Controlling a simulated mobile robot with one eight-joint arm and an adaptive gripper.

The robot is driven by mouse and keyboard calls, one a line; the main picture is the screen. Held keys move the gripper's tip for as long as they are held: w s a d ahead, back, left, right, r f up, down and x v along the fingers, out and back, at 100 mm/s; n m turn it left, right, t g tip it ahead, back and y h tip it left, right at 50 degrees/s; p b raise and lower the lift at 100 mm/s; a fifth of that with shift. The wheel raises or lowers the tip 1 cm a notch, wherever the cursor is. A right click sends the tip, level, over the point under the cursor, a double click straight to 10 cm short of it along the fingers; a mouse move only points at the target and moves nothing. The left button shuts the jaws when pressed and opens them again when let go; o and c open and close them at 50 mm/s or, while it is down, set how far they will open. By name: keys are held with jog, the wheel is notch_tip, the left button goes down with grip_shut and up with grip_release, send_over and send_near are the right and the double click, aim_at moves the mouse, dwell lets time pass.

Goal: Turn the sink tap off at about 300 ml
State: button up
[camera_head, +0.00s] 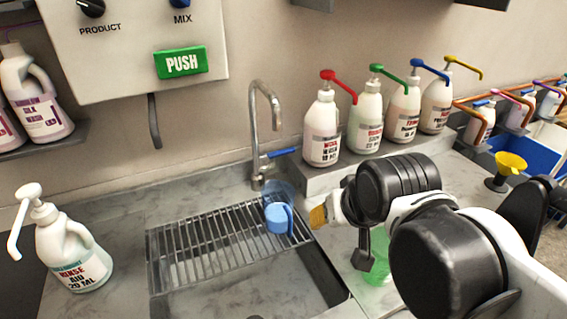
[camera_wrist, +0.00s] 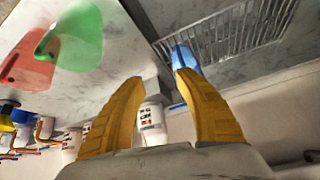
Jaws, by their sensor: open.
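The chrome sink tap (camera_head: 254,130) rises behind the sink grate, its spout curving over. Its blue lever (camera_head: 283,153) points out to the right. A translucent blue measuring jug (camera_head: 278,212) stands on the grate below the tap; its fill level and any water stream are too small to tell. My gripper (camera_head: 318,215) is just right of the jug, mostly hidden behind my arm. In the wrist view, the yellow fingers of my gripper (camera_wrist: 158,82) are apart with nothing held between them. A blue piece, likely the jug (camera_wrist: 184,58), shows beyond the right finger.
Several pump bottles (camera_head: 322,135) stand on the ledge right of the tap. A rinse aid bottle (camera_head: 75,250) stands left of the sink grate (camera_head: 205,250). Green (camera_wrist: 80,40) and red (camera_wrist: 25,68) jugs stand on the counter. A dispenser panel (camera_head: 130,60) hangs above.

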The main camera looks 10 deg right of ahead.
jog(key=w+r+m+g+p, duration=0.2)
jog(key=w+r+m+p, duration=0.15)
jog(key=w+r, duration=0.7)
jog(key=m+g+p, duration=0.5)
jog(key=m+p, duration=0.3)
jog(key=m, duration=0.3)
send_over(288, 150)
notch_tip(288, 150, down, 10)
notch_tip(288, 150, down, 10)
jog(key=shift+w+f+b, duration=0.1)
jog(key=shift+f+b, duration=0.15)
jog(key=shift+b, duration=0.85)
grip_shut()
